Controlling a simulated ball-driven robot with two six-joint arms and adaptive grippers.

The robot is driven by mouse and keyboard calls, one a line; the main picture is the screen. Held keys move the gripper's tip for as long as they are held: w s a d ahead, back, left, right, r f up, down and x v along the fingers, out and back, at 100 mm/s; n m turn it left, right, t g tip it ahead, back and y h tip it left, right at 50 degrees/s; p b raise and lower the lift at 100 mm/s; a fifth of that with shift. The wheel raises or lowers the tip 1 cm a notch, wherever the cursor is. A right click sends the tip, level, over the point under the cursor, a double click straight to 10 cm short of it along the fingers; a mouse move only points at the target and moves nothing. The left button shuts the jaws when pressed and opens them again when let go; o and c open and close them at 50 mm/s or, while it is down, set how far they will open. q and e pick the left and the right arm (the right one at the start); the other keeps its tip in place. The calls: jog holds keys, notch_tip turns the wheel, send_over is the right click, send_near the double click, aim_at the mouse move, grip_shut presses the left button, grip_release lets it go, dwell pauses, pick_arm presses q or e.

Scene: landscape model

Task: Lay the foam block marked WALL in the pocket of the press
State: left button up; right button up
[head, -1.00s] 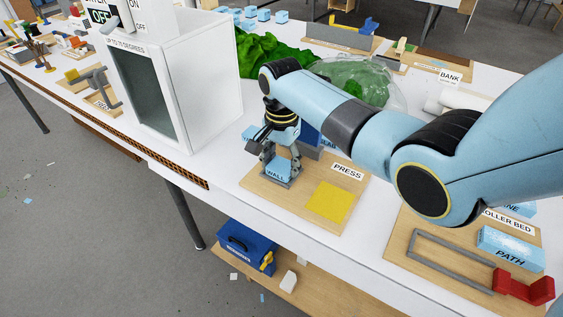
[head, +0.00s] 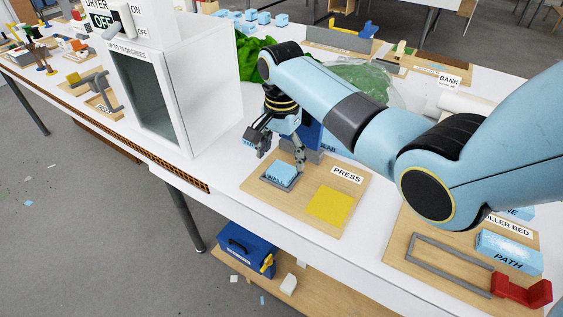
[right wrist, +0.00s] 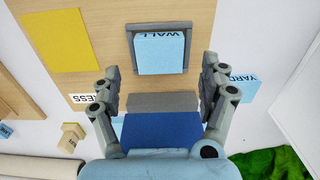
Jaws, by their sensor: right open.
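The light blue foam block marked WALL (head: 281,174) lies inside the grey-framed pocket (head: 266,183) on the wooden press board (head: 325,222). My right gripper (head: 281,156) is open and empty, above and behind the block in the head view. In the right wrist view its fingers (right wrist: 160,88) stand wide apart, clear of the block. My left gripper is not in view.
A blue and grey press part (right wrist: 160,130) stands beside the pocket. A block marked YARD (right wrist: 238,90) lies near the fingers. A yellow square (head: 328,203) is on the board. The white dryer (head: 200,85) stands left; the roller bed (head: 440,250) with the PATH block (head: 510,254) is right.

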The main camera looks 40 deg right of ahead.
aim_at(282, 169)
notch_tip(282, 169, up, 8)
dwell(0.7)
